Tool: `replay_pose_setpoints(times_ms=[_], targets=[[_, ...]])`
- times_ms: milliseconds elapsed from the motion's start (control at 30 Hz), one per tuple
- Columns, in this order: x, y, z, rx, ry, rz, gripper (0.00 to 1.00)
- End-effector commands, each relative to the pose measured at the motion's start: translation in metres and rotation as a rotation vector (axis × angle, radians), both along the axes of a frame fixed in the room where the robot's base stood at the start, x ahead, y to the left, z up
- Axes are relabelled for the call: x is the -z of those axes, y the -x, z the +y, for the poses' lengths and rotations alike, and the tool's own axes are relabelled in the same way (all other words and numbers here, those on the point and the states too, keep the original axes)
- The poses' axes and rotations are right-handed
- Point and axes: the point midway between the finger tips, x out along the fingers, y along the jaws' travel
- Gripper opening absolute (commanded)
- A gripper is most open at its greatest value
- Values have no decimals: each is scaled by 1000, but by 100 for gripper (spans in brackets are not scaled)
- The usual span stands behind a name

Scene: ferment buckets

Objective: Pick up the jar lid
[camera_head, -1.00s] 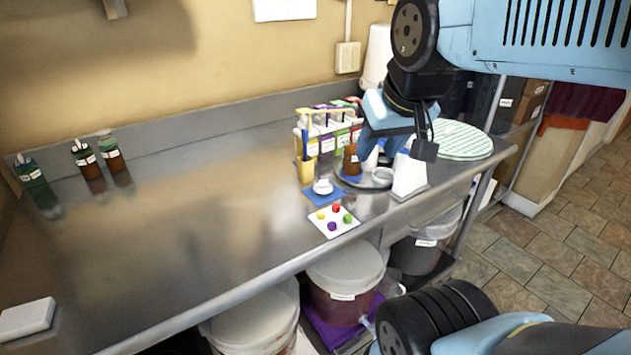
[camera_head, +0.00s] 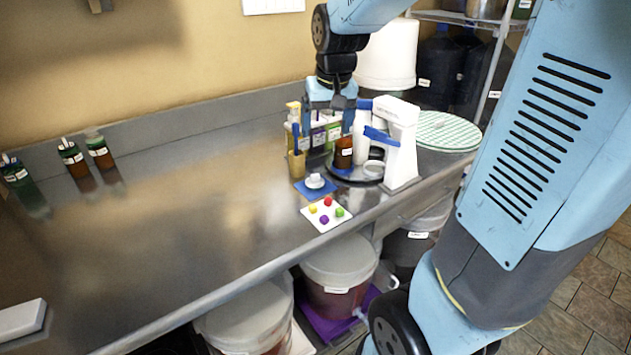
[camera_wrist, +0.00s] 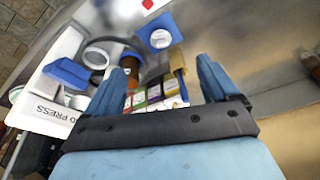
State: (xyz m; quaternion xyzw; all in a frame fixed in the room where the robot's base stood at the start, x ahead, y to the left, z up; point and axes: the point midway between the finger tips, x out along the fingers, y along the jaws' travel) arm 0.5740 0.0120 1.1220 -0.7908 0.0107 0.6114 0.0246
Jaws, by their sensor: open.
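My gripper (camera_head: 328,122) is open and empty, pointing down above the bottle rack at the back of the counter. Both blue fingers show apart in the wrist view (camera_wrist: 161,72). A small white round piece (camera_head: 314,181) sits on a blue mat (camera_head: 301,190), in front of the rack; it also shows in the wrist view (camera_wrist: 160,39), beyond the fingertips. A pale round lid-like piece (camera_head: 373,169) lies beside the white press (camera_head: 401,150). I cannot tell for certain which of these two is the jar lid. My gripper touches neither.
A brown bottle (camera_head: 343,153) stands between the rack and the press. A white card with coloured dots (camera_head: 326,214) lies near the counter's front edge. A green-striped round mat (camera_head: 447,132) is at right. The counter's middle left is clear. Lidded buckets (camera_head: 338,260) stand below.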

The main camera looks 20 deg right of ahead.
Motion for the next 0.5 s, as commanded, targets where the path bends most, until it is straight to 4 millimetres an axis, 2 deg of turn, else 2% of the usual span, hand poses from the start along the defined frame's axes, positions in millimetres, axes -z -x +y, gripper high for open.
replay_pose_setpoints(times_ms=[33,200,333,500], targets=[[11,-13,1,2,2,22,88],[39,-48,4,13,10,69,88],[56,-66,5,18,16,91,88],[67,-76,7,21,20,106,88]])
